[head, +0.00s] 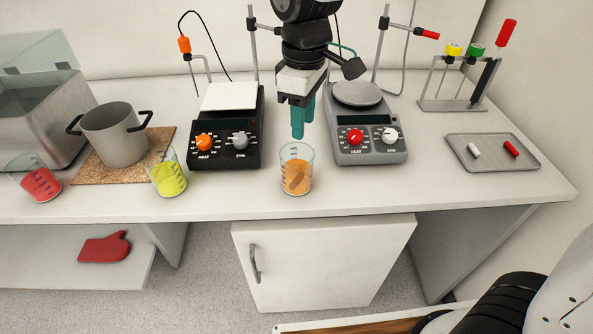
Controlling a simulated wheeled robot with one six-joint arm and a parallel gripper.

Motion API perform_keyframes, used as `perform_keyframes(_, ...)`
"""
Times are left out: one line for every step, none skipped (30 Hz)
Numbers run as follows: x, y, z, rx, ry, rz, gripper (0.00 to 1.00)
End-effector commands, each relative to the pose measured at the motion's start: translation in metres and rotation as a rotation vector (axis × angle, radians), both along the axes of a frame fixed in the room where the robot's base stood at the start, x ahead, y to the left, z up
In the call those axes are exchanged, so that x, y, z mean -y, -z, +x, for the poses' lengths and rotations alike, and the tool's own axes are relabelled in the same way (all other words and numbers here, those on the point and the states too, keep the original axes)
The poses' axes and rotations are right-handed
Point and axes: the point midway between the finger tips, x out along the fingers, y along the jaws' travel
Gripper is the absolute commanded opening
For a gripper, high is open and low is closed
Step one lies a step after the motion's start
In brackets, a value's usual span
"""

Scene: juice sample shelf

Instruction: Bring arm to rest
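My gripper (298,117) hangs from the arm, pointing down, above and slightly behind a beaker of orange liquid (296,172) near the front of the bench. Its teal fingers look close together, and I cannot tell whether a gap remains between them. Nothing shows between them. My gripper hangs between a black hotplate (228,152) on the left and a grey hotplate (366,150) on the right.
A yellow-liquid beaker (167,178), a red-liquid beaker (38,184) and a pot (115,138) stand to the left. A tray (517,162) with two small bars and a rack (452,104) are to the right. A red mitt (105,247) lies below.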

Motion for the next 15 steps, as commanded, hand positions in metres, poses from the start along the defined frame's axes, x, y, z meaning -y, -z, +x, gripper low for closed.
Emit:
perform_keyframes(0.0, -0.01, 0.0, 0.003, 0.0, 0.002, 0.39)
perform_keyframes(0.0, -0.014, 0.0, 0.003, 0.0, 0.002, 0.39)
perform_keyframes(0.0, -0.02, 0.0, 0.003, 0.0, 0.001, 0.39)
perform_keyframes(0.0, -0.024, 0.0, 0.002, 0.0, 0.001, 0.39)
perform_keyframes(0.0, -0.027, 0.0, 0.002, 0.0, 0.001, 0.39)
perform_keyframes(0.0, -0.03, 0.0, 0.001, 0.0, 0.0, 0.39)
perform_keyframes(0.0, -0.032, 0.0, 0.0, 0.0, 0.0, 0.39)
perform_keyframes(0.0, -0.033, 0.0, 0.0, 0.0, 0.0, 0.39)
perform_keyframes(0.0, -0.035, 0.0, 0.0, 0.0, 0.0, 0.39)
perform_keyframes(0.0, -0.035, 0.0, 0.0, 0.0, 0.0, 0.39)
perform_keyframes(0.0, -0.036, 0.0, 0.0, 0.0, 0.0, 0.39)
perform_keyframes(0.0, -0.036, 0.0, 0.0, 0.0, 0.0, 0.39)
perform_keyframes(0.0, -0.036, 0.0, 0.0, 0.0, 0.0, 0.39)
perform_keyframes(0.0, -0.036, 0.0, 0.0, 0.0, 0.0, 0.39)
perform_keyframes(0.0, -0.036, 0.0, 0.0, 0.0, 0.0, 0.39)
